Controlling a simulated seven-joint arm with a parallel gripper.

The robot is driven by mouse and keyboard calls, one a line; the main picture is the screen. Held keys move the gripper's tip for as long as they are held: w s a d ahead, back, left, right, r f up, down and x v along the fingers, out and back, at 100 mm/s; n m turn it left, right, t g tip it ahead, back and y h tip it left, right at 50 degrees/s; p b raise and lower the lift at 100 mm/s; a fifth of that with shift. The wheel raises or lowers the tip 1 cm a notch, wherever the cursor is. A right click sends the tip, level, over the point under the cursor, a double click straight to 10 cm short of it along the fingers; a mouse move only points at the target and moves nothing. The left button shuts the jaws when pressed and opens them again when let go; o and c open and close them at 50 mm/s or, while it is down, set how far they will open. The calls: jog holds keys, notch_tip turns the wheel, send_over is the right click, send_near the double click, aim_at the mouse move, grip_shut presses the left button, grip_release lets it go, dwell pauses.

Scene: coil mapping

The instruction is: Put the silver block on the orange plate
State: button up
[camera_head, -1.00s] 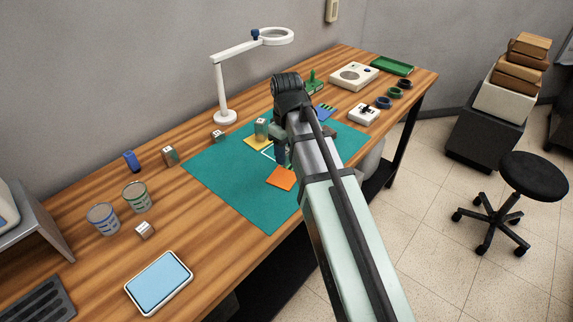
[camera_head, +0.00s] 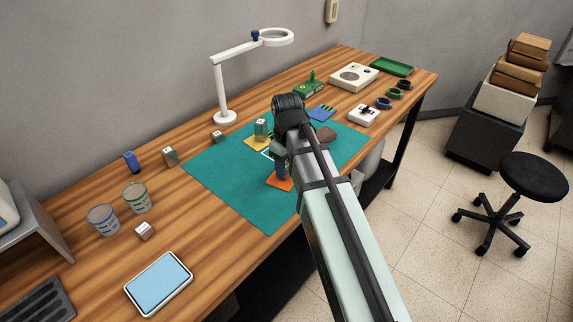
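The orange plate (camera_head: 285,184) lies on the teal mat, partly covered by my gripper (camera_head: 280,172). My gripper points down just over the plate's upper part. Its fingertips are small and dark, so I cannot tell whether it is open or shut, or whether it holds a block. Several small metallic blocks are in view, and I cannot tell which is the silver block. Others stand on the wood: a tall one (camera_head: 170,157), a small one (camera_head: 218,137) and a low one (camera_head: 145,230).
The teal mat (camera_head: 225,180) has free room left of my arm. A blue plate (camera_head: 322,113) lies behind the arm. A white lamp (camera_head: 225,116) stands at the back. Two cans (camera_head: 103,220) and a blue tray (camera_head: 158,283) are at the left front.

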jog(key=o, duration=0.5)
jog(key=shift+c, duration=0.2)
jog(key=shift+r, duration=0.15)
notch_tip(320, 180, up, 12)
dwell(0.4)
